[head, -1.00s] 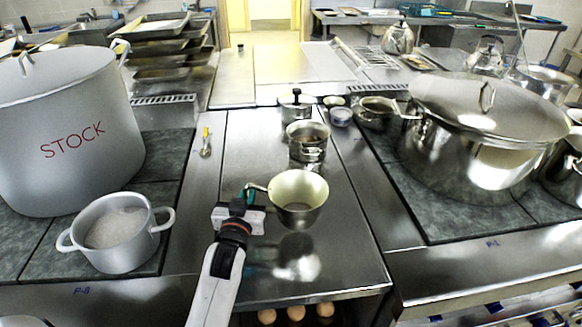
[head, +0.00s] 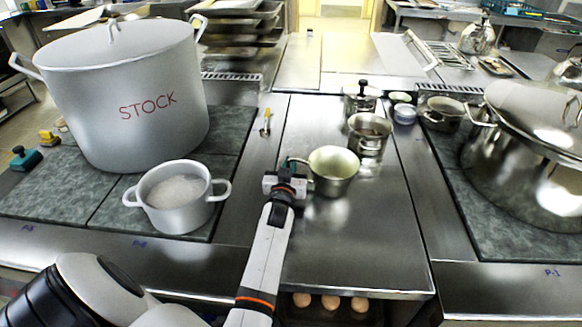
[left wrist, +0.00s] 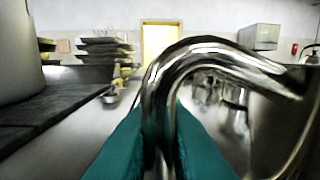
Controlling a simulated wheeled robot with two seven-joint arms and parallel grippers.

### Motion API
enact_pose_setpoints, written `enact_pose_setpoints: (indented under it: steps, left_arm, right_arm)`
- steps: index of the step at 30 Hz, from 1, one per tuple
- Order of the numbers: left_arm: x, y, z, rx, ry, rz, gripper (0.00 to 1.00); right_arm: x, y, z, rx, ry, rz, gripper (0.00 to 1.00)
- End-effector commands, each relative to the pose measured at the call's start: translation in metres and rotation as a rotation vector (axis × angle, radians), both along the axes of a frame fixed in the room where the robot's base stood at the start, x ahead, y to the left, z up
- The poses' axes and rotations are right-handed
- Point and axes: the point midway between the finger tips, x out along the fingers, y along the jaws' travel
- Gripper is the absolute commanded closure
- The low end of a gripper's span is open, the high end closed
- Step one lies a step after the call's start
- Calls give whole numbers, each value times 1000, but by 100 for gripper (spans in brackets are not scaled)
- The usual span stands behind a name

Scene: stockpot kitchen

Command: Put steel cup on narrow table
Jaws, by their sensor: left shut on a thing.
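The steel cup (head: 336,164) is a shiny open cup with a pale inside and a side handle. It is upright over the narrow table (head: 365,240), the bare steel top between the two stoves. Its reflection shows below it; I cannot tell if it touches the surface. My left gripper (head: 290,169) is shut on the cup's handle, at the cup's left. In the left wrist view the bent handle (left wrist: 160,100) sits between the teal fingers (left wrist: 162,150), and the cup's dark side (left wrist: 285,120) fills the right. My right gripper is not in view.
Steel pots (head: 369,134) and small bowls (head: 404,112) stand behind the cup. The STOCK pot (head: 130,100) and a smaller two-handled pot (head: 178,205) stand on the left stove. A large lidded pot (head: 520,160) is at right. The table's front part is clear; eggs (head: 330,302) lie below.

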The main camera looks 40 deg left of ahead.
Motion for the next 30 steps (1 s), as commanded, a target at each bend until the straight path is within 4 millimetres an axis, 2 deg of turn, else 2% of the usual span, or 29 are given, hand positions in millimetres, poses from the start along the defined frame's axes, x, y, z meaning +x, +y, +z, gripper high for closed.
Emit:
enact_pose_setpoints:
  steps: [13, 14, 17, 30]
  left_arm:
    - [0, 0, -10, 1, -5, -1, 100]
    - [0, 0, -9, 1, -2, 0, 83]
    - [0, 0, -9, 1, -2, 0, 67]
    - [0, 0, -6, 0, -1, -1, 66]
  right_arm:
    - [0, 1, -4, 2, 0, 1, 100]
    - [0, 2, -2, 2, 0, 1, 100]
    - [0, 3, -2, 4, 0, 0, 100]
    - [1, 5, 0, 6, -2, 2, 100]
